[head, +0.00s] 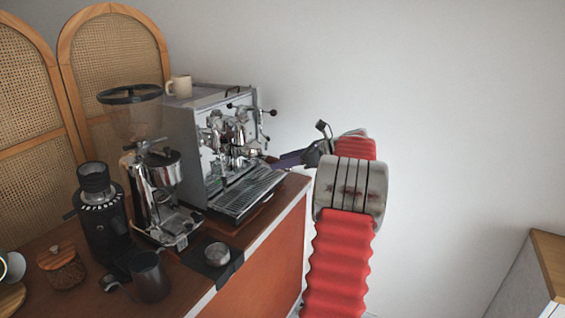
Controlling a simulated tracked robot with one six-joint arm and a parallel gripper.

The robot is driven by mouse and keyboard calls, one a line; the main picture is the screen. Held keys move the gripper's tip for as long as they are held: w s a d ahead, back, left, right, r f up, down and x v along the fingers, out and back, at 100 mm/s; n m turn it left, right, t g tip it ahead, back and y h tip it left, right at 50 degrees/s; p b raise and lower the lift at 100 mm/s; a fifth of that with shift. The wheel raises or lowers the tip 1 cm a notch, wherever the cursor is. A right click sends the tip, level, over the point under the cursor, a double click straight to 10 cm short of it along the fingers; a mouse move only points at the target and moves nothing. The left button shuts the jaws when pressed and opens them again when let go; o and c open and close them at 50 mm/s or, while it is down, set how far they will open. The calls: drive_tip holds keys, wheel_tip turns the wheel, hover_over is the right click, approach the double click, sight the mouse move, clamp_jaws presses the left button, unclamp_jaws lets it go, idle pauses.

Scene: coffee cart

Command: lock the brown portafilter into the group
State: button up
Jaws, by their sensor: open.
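The silver espresso machine (213,150) stands at the far end of the counter in the head view. Its group area (226,132) is a cluster of chrome parts on the front, above the drip tray (247,191). I cannot clearly make out the brown portafilter or its handle among these small parts. My gripper (282,160) is open at the right of the machine, level with the space between group and tray. Its dark fingers point left toward the machine front. Whether they are around or touching anything is too small to tell.
A grinder (158,190) with a clear hopper, a black grinder (100,210), a dark pitcher (150,277) and a wooden-lidded jar (62,267) crowd the counter's left. A metal piece (216,254) lies on a dark mat. A cup (180,86) tops the machine. The floor side right is open.

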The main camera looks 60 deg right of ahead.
drive_tip(key=v, duration=1.3)
drive_tip(key=shift+d+r, duration=0.1)
idle(0.8)
wheel_tip(320, 180, down, 9)
drive_tip(key=s+a+n+g, duration=0.1)
drive_tip(key=s+n+g, duration=0.2)
drive_tip(key=n, duration=0.1)
drive_tip(key=w+a+f+n+g, duration=0.25)
drive_tip(key=a+n, duration=0.35)
drive_tip(key=a, duration=0.4)
drive_tip(key=w+a+n+g+h, duration=0.3)
drive_tip(key=a+n, duration=0.9)
drive_tip(key=a, duration=1.2)
drive_tip(key=s+a+n, duration=0.2)
drive_tip(key=a+n, duration=0.2)
drive_tip(key=a, duration=0.5)
drive_tip(key=s+a+r+n, duration=0.1)
drive_tip(key=a+n, duration=0.3)
drive_tip(key=a, duration=0.5)
drive_tip(key=s+a+r+n+t+y, duration=0.1)
drive_tip(key=s+a+n, duration=0.2)
drive_tip(key=a, duration=0.6)
drive_tip(key=shift+s+a+r+n, duration=0.25)
drive_tip(key=shift+s+n, duration=0.1)
drive_tip(key=shift+n, duration=0.25)
